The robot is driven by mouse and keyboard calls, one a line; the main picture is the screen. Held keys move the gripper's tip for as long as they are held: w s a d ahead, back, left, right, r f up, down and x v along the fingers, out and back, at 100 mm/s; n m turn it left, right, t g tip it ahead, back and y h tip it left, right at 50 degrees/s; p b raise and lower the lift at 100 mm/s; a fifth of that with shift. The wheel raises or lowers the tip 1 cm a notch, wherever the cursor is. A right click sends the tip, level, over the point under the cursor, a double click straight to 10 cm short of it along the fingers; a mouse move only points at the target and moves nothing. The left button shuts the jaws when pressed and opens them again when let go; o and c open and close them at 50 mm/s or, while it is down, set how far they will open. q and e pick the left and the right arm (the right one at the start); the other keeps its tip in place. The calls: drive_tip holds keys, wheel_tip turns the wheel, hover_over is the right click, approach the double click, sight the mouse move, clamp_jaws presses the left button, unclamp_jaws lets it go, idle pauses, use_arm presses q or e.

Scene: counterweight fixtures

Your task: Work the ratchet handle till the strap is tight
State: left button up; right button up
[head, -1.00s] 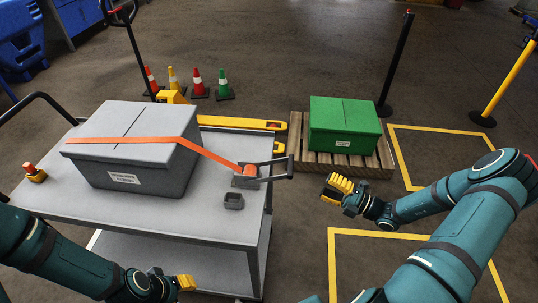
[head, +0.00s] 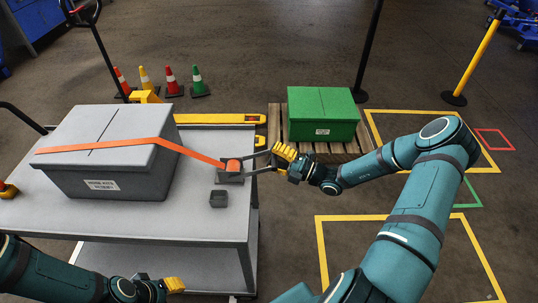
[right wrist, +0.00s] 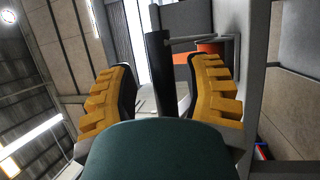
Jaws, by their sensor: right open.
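The orange strap (head: 105,144) runs over the grey lidded box (head: 110,180) and down to the ratchet (head: 230,174) at the cart's right edge. It looks straight between box and ratchet; how tight it is I cannot tell. The ratchet handle (head: 262,155) sticks out to the right past the cart edge. My right gripper (head: 283,155) is open at the handle's outer end. In the right wrist view, the dark handle grip (right wrist: 157,72) stands between the open yellow fingers, with no clear contact. My left gripper (head: 168,286) is low over the cart's front; its finger gap is unclear.
A small grey open block (head: 218,198) sits on the cart (head: 205,228) in front of the ratchet. A red-and-yellow button (head: 8,190) is at the left. A green box (head: 322,116) on a pallet (head: 275,125) stands behind my right gripper. Several cones stand behind the cart.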

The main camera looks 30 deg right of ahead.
drive_tip(key=shift+x, duration=0.9)
clamp_jaws()
drive_tip(key=shift+w, duration=0.1)
drive_tip(key=shift+r+p, duration=0.2)
drive_tip(key=shift+p, duration=0.1)
